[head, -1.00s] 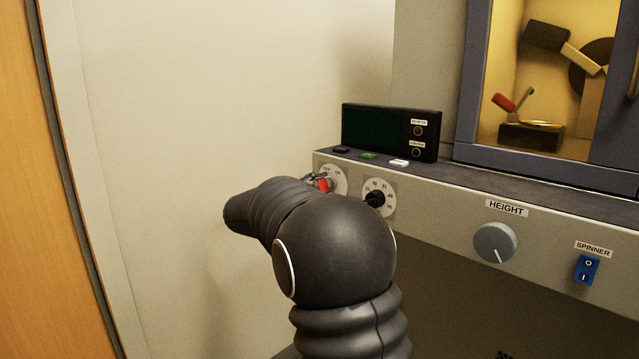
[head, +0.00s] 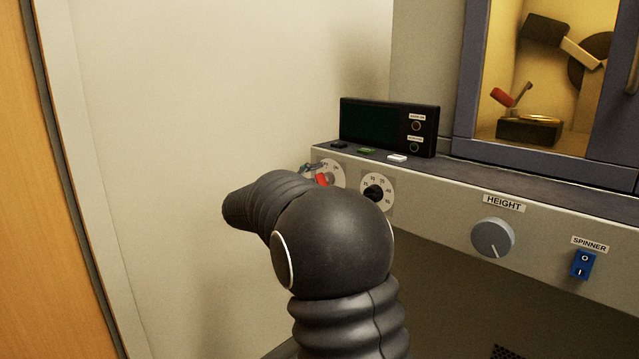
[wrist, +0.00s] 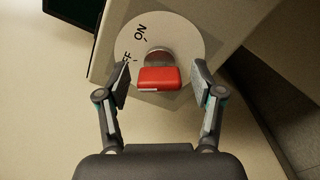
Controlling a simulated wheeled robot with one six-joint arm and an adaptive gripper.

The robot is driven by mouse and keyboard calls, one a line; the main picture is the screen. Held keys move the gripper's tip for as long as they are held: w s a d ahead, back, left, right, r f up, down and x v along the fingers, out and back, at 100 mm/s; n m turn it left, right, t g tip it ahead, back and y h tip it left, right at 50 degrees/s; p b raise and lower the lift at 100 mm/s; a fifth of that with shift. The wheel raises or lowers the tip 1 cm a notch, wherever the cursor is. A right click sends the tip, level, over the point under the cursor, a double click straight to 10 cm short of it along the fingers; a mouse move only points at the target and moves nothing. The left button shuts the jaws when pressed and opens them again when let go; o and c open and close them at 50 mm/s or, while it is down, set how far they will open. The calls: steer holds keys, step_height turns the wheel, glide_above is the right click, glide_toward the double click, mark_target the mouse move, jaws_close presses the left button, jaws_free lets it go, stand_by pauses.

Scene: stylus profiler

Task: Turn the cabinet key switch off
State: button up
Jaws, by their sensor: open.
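The cabinet key switch (head: 333,172) is a round pale dial with a red key (head: 321,180) at the left end of the cabinet front. In the wrist view the dial (wrist: 185,35) bears the words ON and OFF, the latter partly hidden by a finger. The red key (wrist: 158,78) sticks out toward the camera from a metal barrel. My gripper (wrist: 160,82) is open, with one finger on each side of the key and a gap on both sides. In the head view my arm hides most of the gripper.
A black dial (head: 375,191) sits just right of the key switch. Further right are the HEIGHT knob (head: 492,238) and the blue SPINNER switch (head: 583,265). A dark display box (head: 388,127) stands on the ledge above. A pale wall (head: 230,90) is close on the left.

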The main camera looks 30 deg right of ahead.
steer(key=v, duration=1.2)
